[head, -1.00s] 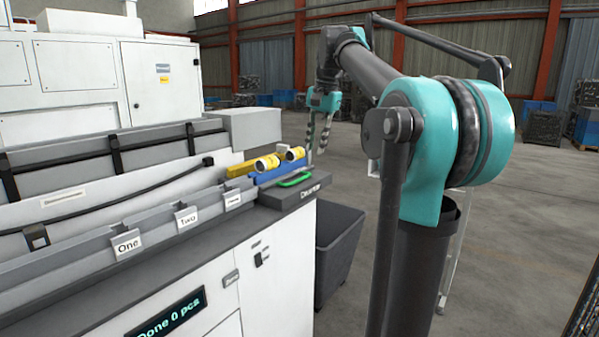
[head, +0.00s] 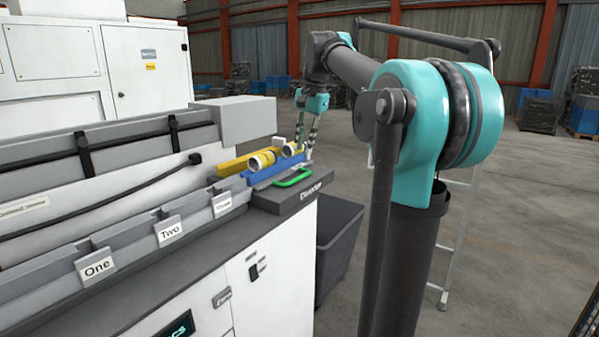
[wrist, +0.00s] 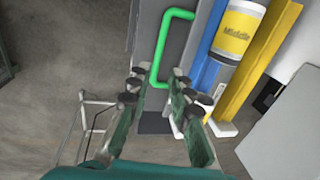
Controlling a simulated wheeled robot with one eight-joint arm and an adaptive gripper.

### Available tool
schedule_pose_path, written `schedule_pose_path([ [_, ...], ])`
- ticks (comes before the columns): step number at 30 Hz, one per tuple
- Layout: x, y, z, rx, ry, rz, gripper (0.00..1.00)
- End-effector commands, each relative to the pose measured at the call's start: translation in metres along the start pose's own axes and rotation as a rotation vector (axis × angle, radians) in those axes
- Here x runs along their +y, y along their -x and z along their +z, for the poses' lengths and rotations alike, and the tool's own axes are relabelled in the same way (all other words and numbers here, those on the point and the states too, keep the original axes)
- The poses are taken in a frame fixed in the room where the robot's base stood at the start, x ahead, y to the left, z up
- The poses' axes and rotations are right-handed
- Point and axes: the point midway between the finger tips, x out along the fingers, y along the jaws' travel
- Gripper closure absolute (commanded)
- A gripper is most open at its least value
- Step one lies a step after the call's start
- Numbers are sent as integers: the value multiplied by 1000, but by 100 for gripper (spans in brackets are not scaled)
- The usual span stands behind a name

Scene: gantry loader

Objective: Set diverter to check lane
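The diverter (head: 290,200) is a dark flat block at the right end of the bench, with a partly legible label on its front face. It carries a green handle (head: 293,180), a bracket-shaped bar. In the wrist view the green handle (wrist: 160,48) shows ahead of the fingers, its lower end between the fingertips in the picture. My gripper (head: 306,143) is open and empty, above and behind the diverter in the head view. Both fingers of my gripper (wrist: 163,78) are apart in the wrist view. I cannot tell whether they touch anything.
A blue rail (head: 262,172) and a yellow rail (head: 232,164) lie beside the handle, with yellow-and-white cylinders (head: 262,160); one is labelled Middle (wrist: 238,32). Lanes One, Two and Three run left. A dark bin (head: 340,235) stands right of the bench.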

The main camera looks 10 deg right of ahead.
Motion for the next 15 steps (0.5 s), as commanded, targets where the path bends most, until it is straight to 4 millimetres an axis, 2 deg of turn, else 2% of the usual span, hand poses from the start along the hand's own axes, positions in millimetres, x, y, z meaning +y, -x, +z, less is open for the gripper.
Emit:
schedule_pose_path([
  [9, 0, -62, 0, 0, 1, 0, 80],
  [15, 0, -86, 0, 0, 1, 0, 80],
])
